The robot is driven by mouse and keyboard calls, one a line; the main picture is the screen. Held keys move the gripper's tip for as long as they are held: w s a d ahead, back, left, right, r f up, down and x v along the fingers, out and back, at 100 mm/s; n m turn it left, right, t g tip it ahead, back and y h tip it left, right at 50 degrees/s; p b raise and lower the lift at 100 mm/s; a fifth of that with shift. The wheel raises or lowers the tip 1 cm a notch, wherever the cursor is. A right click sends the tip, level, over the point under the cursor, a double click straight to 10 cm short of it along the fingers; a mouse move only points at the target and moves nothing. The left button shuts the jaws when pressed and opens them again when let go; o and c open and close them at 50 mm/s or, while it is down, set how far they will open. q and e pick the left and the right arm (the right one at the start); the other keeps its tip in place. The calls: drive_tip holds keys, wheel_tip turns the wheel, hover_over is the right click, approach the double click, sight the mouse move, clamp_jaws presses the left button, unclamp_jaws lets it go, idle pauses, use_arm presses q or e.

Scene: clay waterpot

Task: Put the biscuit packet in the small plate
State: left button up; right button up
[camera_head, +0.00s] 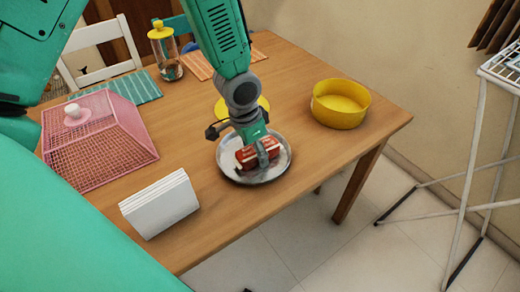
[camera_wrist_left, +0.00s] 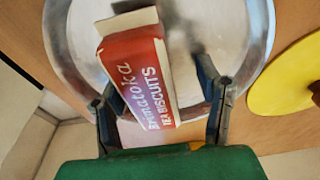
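In the left wrist view the packet (camera_wrist_left: 140,75) lies over the plate (camera_wrist_left: 62,62). My left gripper (camera_head: 262,158) points down at the packet. In the wrist view its fingers (camera_wrist_left: 163,112) are spread on both sides of the packet, with a clear gap on the right. Whether the left finger touches the packet is unclear. My right gripper is not in view.
A yellow bowl (camera_head: 340,112) stands right of the plate. A yellow disc (camera_wrist_left: 285,85) is just behind the plate. A pink mesh cover (camera_head: 95,145), a white napkin holder (camera_head: 160,205) and a yellow-lidded jar (camera_head: 165,55) are on the left. Bare table lies between plate and bowl.

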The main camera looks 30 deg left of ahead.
sight(249, 149)
use_arm(q)
drive_tip(key=shift+a+f, duration=0.15)
drive_tip(key=shift+a, duration=0.5)
drive_tip(key=shift+d+r, duration=0.25)
drive_tip(key=shift+d, duration=0.55)
drive_tip(key=shift+d+r, duration=0.2)
drive_tip(key=shift+r, duration=0.15)
drive_tip(key=r+p, duration=0.1)
drive_tip(key=r, duration=0.2)
drive_tip(key=s+a+r, duration=0.1)
drive_tip(key=r, duration=0.2)
drive_tip(key=a+r+p, duration=0.1)
drive_tip(key=r, duration=0.2)
drive_tip(key=shift+s+a+r+p, duration=0.2)
drive_tip(key=shift+a+p, duration=0.05)
drive_tip(key=shift+p, duration=0.05)
drive_tip(key=shift+s+d+r, duration=0.1)
drive_tip(key=shift+d+r, duration=0.25)
drive_tip(key=shift+r, duration=0.5)
drive_tip(key=shift+d+r, duration=0.2)
drive_tip(key=shift+d, duration=0.1)
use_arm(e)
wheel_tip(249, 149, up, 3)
